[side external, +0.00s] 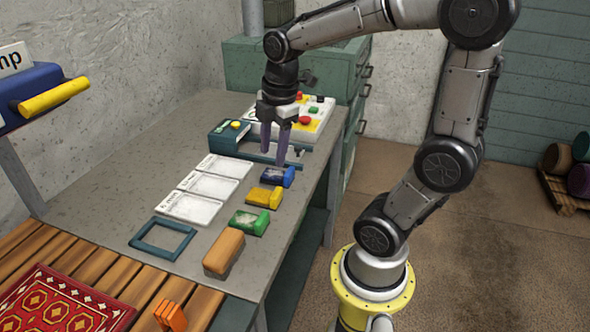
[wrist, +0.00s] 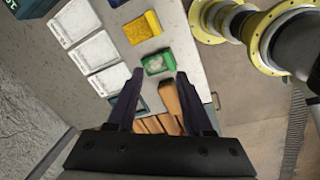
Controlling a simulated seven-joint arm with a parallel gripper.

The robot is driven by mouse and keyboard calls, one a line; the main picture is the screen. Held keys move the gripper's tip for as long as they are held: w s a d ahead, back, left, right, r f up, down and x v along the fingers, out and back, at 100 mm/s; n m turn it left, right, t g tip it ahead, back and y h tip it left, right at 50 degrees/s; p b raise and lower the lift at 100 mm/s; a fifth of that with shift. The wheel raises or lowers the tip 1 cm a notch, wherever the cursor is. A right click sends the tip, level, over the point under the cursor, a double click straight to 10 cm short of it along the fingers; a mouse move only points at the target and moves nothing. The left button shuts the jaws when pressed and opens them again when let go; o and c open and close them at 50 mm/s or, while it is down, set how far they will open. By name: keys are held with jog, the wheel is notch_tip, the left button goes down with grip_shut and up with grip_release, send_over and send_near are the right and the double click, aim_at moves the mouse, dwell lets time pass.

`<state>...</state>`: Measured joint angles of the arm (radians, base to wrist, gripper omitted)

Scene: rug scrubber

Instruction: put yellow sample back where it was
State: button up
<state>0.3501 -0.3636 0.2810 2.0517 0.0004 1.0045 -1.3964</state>
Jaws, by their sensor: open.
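The yellow sample (side external: 264,197) lies on the grey table in a row between the blue sample (side external: 277,177) and the green sample (side external: 249,222). It also shows near the top of the wrist view (wrist: 143,27). My gripper (side external: 274,152) is open and empty, its fingers pointing down above the table, behind the yellow sample and close to the blue one in the side view. In the wrist view the green sample (wrist: 158,62) appears around the fingertips. Three white labelled plates (side external: 208,186) lie to the left of the samples.
A tan block (side external: 223,253) and an empty teal frame (side external: 163,238) lie near the table's front. A teal box (side external: 229,135) and a button panel (side external: 308,116) stand at the back. Wooden slats with a red rug (side external: 62,303) are at front left.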

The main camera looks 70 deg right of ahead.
jog(key=s+a+r+m+t, duration=0.1)
jog(key=s+a+m+t, duration=0.2)
jog(key=s+a+m, duration=0.5)
jog(key=shift+s+a+r+m+t+y, duration=0.15)
jog(key=shift+a+r+m+t+y, duration=0.25)
jog(key=shift+m, duration=1.6)
jog(key=shift+a+f, duration=0.1)
